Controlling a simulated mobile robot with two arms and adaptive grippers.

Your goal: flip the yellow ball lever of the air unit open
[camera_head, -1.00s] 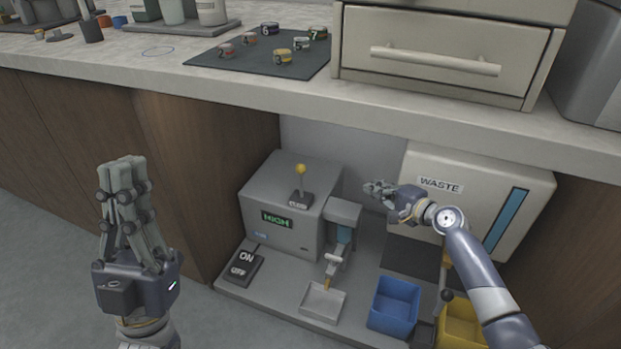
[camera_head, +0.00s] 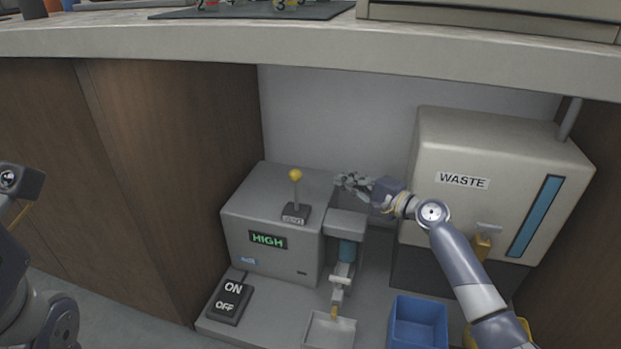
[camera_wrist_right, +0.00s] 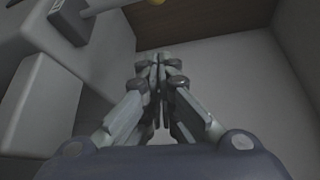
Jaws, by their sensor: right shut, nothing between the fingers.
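The yellow ball lever (camera_head: 296,176) stands upright from a small dark base (camera_head: 296,214) on top of the grey air unit (camera_head: 270,240), whose front display reads HIGH. My left gripper is out of view; only parts of my left arm show at the left edge.
An ON/OFF switch (camera_head: 230,300) sits at the unit's front left. A nozzle (camera_head: 340,283) hangs over a small tray (camera_head: 329,332) on its right side. A blue bin (camera_head: 418,322) and the WASTE box (camera_head: 500,150) stand farther right. The counter edge (camera_head: 300,45) overhangs above.

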